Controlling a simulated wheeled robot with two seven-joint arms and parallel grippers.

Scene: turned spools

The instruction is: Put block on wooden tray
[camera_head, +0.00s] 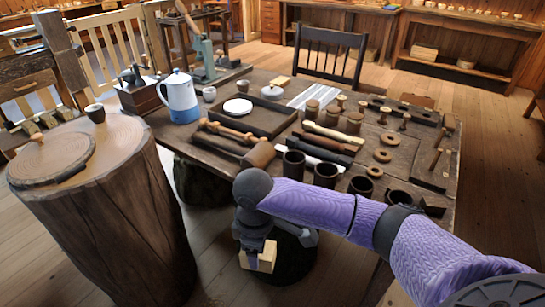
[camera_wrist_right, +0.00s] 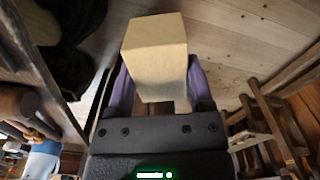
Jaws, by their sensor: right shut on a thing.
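A pale wooden block (camera_head: 267,256) is held in my right gripper (camera_head: 257,262), low in front of the table. In the right wrist view the block (camera_wrist_right: 156,58) sits between the two purple fingers of the right gripper (camera_wrist_right: 160,90), which are shut on it. A round, flat wooden tray or board (camera_head: 42,160) lies on the tree stump at the left, well away from the block. My left gripper is not in view.
The workbench table (camera_head: 225,147) is crowded with dark cups (camera_head: 293,165), spools, a mallet (camera_head: 258,155) and a blue-white coffee pot (camera_head: 180,98). Floor shows between stump and table.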

